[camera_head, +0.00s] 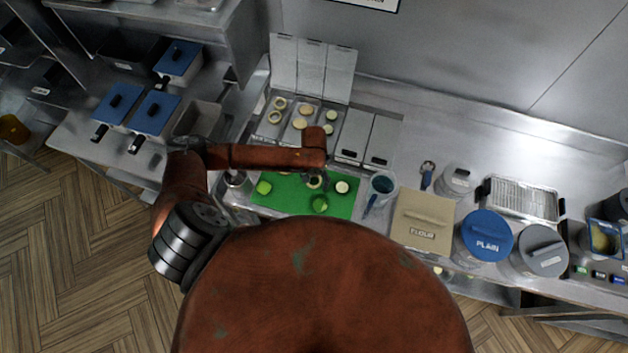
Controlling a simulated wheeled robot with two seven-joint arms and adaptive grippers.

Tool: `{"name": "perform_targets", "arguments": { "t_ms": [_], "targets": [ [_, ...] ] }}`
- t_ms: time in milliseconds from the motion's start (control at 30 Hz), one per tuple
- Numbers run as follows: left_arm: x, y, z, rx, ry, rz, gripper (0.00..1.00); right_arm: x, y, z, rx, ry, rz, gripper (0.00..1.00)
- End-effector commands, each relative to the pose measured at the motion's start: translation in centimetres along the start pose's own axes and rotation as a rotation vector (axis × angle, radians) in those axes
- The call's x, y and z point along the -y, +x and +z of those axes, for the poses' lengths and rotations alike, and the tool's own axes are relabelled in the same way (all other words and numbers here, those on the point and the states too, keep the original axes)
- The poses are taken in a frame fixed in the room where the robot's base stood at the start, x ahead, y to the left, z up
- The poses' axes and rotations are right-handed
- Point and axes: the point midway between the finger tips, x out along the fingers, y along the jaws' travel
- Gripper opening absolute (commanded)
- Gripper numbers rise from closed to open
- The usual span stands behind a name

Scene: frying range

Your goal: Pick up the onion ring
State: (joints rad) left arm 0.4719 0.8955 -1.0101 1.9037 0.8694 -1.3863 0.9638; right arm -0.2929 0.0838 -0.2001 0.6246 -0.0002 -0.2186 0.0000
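Pale onion rings (274,117) lie in the left compartment of the open-lidded container at the back of the counter. A green cutting board (282,195) lies in front of it. On the board are a pale round slice (342,187) at the right, a green piece (264,188) at the left and another green piece (320,204) near the front. My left gripper (314,182) points down over the board's middle, close to a pale round piece that it partly covers. Its fingers are small and dark, and their opening is unclear. My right gripper is not in view.
Other compartments hold pale patties (300,123) and green slices. Blue-lidded pans (155,112) stand at the left.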

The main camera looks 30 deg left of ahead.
Motion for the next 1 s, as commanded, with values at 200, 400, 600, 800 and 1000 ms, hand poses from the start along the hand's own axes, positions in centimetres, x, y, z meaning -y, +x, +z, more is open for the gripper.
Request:
{"name": "perform_targets", "arguments": {
  "t_ms": [200,400,600,800,1000],
  "targets": [
    [0.0,0.0,0.0,0.0,0.0,0.0,0.48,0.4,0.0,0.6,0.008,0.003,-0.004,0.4],
    [0.0,-0.1,0.0,0.0,0.0,0.0,0.35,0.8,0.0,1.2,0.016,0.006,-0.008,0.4],
    [0.0,-0.1,0.0,-0.001,0.0,0.0,0.3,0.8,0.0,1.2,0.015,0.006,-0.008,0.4],
    [0.0,-0.4,-0.1,-0.002,0.0,0.001,0.3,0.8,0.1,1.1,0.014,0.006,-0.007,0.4],
    [0.0,-2.5,-0.2,-0.004,0.0,0.001,0.3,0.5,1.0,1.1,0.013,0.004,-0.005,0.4]
  ]
}}
